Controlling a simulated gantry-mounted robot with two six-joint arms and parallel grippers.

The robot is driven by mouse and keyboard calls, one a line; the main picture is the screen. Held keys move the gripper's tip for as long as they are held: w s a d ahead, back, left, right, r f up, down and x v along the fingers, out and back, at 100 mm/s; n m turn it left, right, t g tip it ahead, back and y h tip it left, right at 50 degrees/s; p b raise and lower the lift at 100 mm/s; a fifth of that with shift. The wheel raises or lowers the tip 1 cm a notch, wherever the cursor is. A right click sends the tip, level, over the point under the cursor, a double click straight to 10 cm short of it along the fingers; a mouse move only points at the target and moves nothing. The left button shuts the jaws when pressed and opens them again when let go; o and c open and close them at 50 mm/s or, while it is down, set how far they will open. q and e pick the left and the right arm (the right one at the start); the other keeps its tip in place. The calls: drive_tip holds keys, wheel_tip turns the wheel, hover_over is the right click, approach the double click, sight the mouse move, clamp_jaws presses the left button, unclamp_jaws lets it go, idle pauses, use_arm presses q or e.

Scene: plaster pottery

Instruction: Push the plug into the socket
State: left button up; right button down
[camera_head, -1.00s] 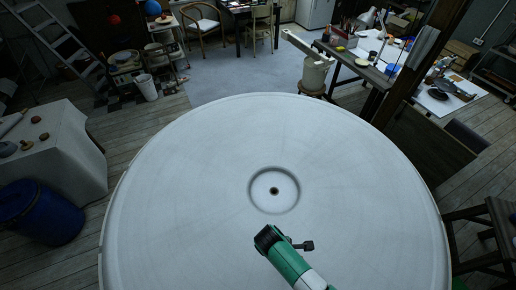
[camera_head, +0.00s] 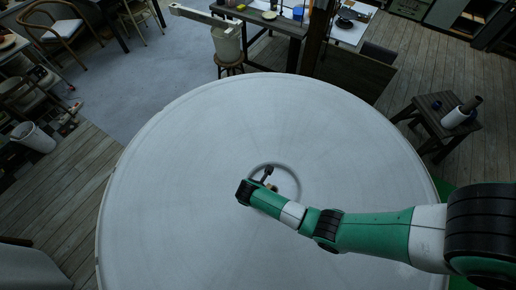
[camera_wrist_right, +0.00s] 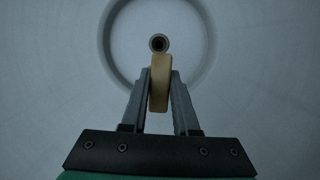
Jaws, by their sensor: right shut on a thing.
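The socket (camera_wrist_right: 158,43) shows in the right wrist view as a small round hole with a pale rim, inside a ring groove on the white round table. My right gripper (camera_wrist_right: 159,90) is shut on the plug (camera_wrist_right: 160,78), a tan, elongated piece between its two grey fingers. The plug's far end appears just below the socket's rim in that view; I cannot tell its height or whether it touches. In the head view my right gripper (camera_head: 267,177) is over the ring groove, and the socket is hard to make out there. My left gripper is in neither view.
The white round table (camera_head: 190,150) is otherwise clear around the groove. A dark stool (camera_head: 437,110) stands beyond its right side. A bucket on a stool (camera_head: 228,50) and a workbench (camera_head: 275,22) stand behind it.

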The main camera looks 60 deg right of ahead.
drive_tip(key=s+d+n+t+p, duration=0.1)
drive_tip(key=d+n+t, duration=0.1)
drive_tip(key=d+n, duration=0.4)
drive_tip(key=shift+m, duration=0.5)
drive_tip(key=b+x, duration=0.3)
drive_tip(key=a+b+x, duration=0.1)
drive_tip(key=b+x, duration=0.1)
drive_tip(key=shift+s+d+f, duration=0.1)
drive_tip(key=shift+s+f, duration=0.2)
drive_tip(key=shift+f, duration=0.1)
drive_tip(key=shift+r+p, duration=0.1)
drive_tip(key=shift+p, duration=0.35)
drive_tip(key=shift+f+b, duration=2)
drive_tip(key=shift+f, duration=0.6)
drive_tip(key=c, duration=0.6)
unclamp_jaws()
drive_tip(key=shift+r, duration=0.1)
drive_tip(key=p+v, duration=0.3)
drive_tip(key=v, duration=0.8)
drive_tip(key=shift+r, duration=0.3)
